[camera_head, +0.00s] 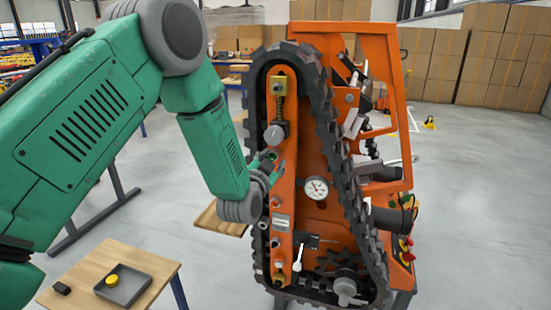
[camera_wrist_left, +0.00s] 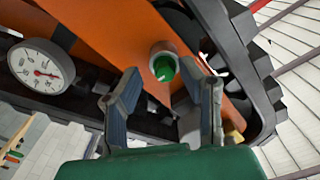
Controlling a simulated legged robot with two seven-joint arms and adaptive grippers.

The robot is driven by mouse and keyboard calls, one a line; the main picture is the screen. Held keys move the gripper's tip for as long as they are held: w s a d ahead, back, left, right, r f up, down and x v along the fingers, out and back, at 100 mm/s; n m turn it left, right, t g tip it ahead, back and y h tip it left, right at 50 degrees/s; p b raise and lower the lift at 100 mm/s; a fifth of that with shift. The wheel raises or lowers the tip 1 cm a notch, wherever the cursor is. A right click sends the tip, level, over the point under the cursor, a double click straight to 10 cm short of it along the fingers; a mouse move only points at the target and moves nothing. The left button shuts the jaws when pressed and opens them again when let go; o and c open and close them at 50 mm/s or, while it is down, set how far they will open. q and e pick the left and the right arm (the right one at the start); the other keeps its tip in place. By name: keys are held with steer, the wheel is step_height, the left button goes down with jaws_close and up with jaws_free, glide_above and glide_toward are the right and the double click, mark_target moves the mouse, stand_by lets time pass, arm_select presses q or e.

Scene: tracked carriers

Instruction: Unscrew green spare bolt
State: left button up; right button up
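The green bolt (camera_wrist_left: 163,67) sits in a pale round collar on the orange track frame (camera_head: 285,185). In the head view a small green end (camera_head: 272,155) shows at my left fingertips. My left gripper (camera_head: 270,165) is at the frame's side, its fingers pointing at it. In the left wrist view the two fingers (camera_wrist_left: 166,88) are spread, with the bolt beyond and between their tips. No finger visibly touches the bolt, though the exact gap is hard to tell. My right gripper is not in view.
A black rubber track (camera_head: 330,130) runs around the frame. A dial gauge (camera_head: 316,188) is close right of my left gripper. A small wooden table (camera_head: 150,262) at lower left holds a grey tray (camera_head: 133,291) with a yellow piece (camera_head: 112,280). Open floor lies at right.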

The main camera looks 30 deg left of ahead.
arm_select(q)
steer(key=shift+a, duration=0.25)
steer(key=shift+c, duration=0.3)
steer(key=shift+a+f, duration=0.1)
steer(key=shift+a, duration=0.1)
steer(key=c, duration=0.7)
steer(key=shift+a, duration=0.1)
jaws_close()
steer(key=n+b, duration=0.3)
steer(key=n, duration=0.7)
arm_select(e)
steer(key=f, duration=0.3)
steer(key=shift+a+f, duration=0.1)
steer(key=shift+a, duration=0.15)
arm_select(q)
steer(key=shift+d, duration=0.2)
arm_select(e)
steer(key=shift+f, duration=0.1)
